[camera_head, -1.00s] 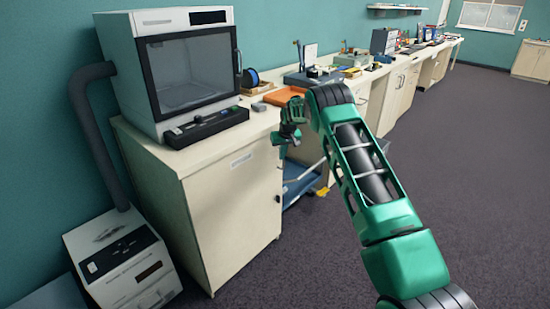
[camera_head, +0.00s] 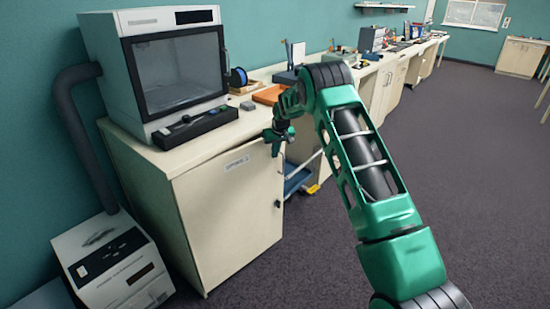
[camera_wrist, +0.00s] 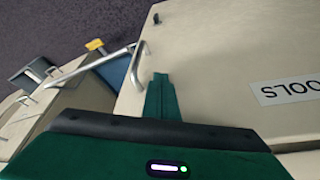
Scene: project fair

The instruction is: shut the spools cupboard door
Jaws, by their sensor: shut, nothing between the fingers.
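The spools cupboard door (camera_head: 232,215) is the cream panel below the worktop, with a small dark knob (camera_head: 277,203) near its right edge. A white label (camera_head: 237,162) sits near its top; only "OOLS" reads in the wrist view (camera_wrist: 289,90). The frames do not show clearly whether the door is flush or slightly ajar. My gripper (camera_head: 277,142) is shut and empty at the door's top right corner. In the wrist view its green fingers (camera_wrist: 160,95) overlap the door's free edge, away from the knob (camera_wrist: 156,18). Contact cannot be told.
A boxy machine with a dark window (camera_head: 175,70) and a blue spool (camera_head: 238,77) stand on the worktop. A grey-white unit (camera_head: 112,262) is on the floor at left. A blue item with a yellow part (camera_head: 312,189) is right of the cupboard. Open floor lies at right.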

